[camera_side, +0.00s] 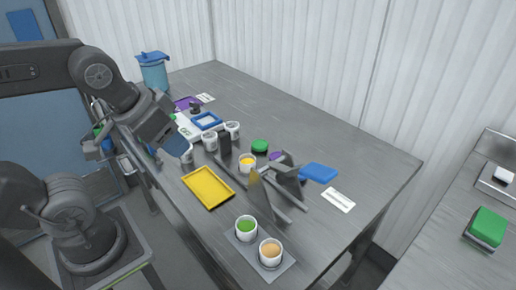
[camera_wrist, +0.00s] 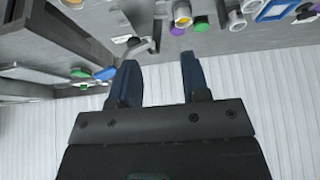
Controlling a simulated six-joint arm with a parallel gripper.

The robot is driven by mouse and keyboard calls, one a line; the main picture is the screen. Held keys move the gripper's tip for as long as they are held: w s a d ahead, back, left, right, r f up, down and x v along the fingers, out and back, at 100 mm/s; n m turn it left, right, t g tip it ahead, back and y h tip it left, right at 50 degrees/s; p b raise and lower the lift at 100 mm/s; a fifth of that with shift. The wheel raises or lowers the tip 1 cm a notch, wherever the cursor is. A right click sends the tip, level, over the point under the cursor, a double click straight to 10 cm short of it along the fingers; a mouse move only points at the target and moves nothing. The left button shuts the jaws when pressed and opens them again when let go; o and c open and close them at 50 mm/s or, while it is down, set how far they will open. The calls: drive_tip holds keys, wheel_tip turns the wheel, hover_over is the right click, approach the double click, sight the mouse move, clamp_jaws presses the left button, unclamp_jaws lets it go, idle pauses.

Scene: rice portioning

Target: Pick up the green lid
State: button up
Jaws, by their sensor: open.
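The green lid (camera_side: 260,146) is a small round disc lying on the grey table, right of the white cups and behind the cup with yellow contents. It also shows in the wrist view (camera_wrist: 201,24), near the top, beyond my fingertips. My gripper (camera_side: 180,148) is in the air at the table's left side, well left of the lid and apart from it. In the wrist view my gripper (camera_wrist: 159,60) has its two dark blue fingers spread, with nothing between them.
A purple lid (camera_side: 277,156) lies near the green lid, close to grey metal holders (camera_side: 285,175). The table's back right is clear.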

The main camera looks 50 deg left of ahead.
idle(0.3)
drive_tip(key=o, duration=0.9)
drive_tip(key=shift+c, duration=0.2)
drive_tip(key=n+g, duration=0.6)
drive_tip(key=n, duration=1.2)
hover_over(261, 145)
drive_tip(key=f, duration=1.2)
drive_tip(key=a+f, duration=0.1)
drive_tip(key=f, duration=0.5)
drive_tip(key=shift+w+d+f, duration=0.1)
drive_tip(key=shift+d+f, duration=0.1)
drive_tip(key=shift+f, duration=1.15)
drive_tip(key=shift+d+f, duration=0.2)
drive_tip(key=shift+f, duration=1.15)
